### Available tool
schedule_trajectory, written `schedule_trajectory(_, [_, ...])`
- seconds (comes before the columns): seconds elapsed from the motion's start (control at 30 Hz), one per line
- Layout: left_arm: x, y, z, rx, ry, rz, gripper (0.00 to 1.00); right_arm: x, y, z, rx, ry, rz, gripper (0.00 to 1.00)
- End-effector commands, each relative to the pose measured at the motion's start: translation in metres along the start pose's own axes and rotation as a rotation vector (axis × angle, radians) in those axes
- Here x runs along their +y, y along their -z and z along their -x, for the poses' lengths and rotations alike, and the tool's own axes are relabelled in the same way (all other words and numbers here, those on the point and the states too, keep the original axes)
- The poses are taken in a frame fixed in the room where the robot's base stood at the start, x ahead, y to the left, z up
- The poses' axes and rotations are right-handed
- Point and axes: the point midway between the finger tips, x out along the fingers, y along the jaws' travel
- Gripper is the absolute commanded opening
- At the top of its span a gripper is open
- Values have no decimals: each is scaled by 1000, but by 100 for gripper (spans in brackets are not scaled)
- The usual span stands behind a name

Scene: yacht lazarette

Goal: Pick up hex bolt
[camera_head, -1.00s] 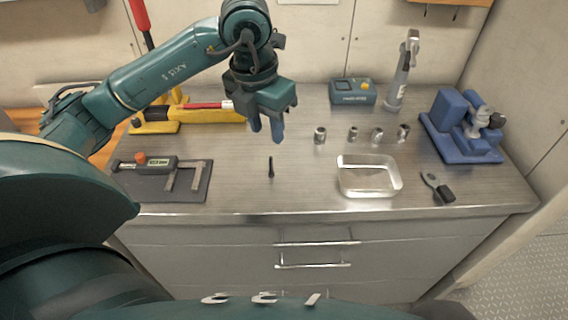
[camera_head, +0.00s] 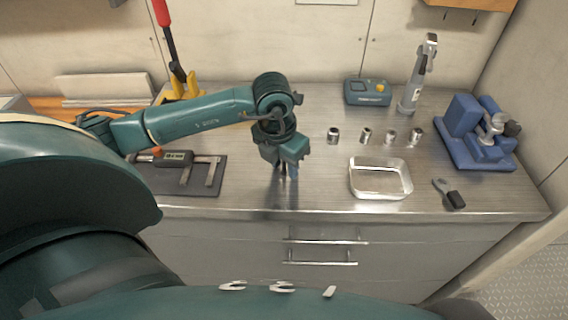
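My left gripper (camera_head: 286,174) points down low over the steel worktop (camera_head: 240,188), left of the clear tray. Its fingertips are at the spot where a small dark upright piece, likely the hex bolt, stood a second ago. The gripper now mostly covers that piece, and I cannot tell it apart from the dark fingers. Whether the fingers are apart or closed on it is too small to see. My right gripper is not in view.
A clear tray (camera_head: 352,188) stands to the right, with several metal sockets (camera_head: 333,136) behind it. A caliper (camera_head: 214,172) lies on a dark mat (camera_head: 160,184) to the left. A blue vise (camera_head: 462,130) and a small dark-handled tool (camera_head: 455,199) are at right.

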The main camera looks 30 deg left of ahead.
Motion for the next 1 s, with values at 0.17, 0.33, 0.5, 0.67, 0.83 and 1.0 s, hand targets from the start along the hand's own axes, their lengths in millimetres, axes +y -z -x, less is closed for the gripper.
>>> schedule_trajectory(0.17, [0, 0, 0, 0, 0, 0, 35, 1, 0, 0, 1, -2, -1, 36])
schedule_trajectory(0.33, [0, 0, 0, 0, 0, 0, 21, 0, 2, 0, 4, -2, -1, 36])
schedule_trajectory(0.5, [0, 0, 0, 0, 0, 0, 7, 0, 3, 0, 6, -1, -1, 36])
schedule_trajectory(0.67, [0, 0, 0, 0, 0, 1, 0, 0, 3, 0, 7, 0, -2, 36])
schedule_trajectory(0.83, [0, 0, 0, 0, 0, 1, 0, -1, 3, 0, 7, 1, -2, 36])
schedule_trajectory(1.0, [0, -2, 6, -3, -1, 1, 0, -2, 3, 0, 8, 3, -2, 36])
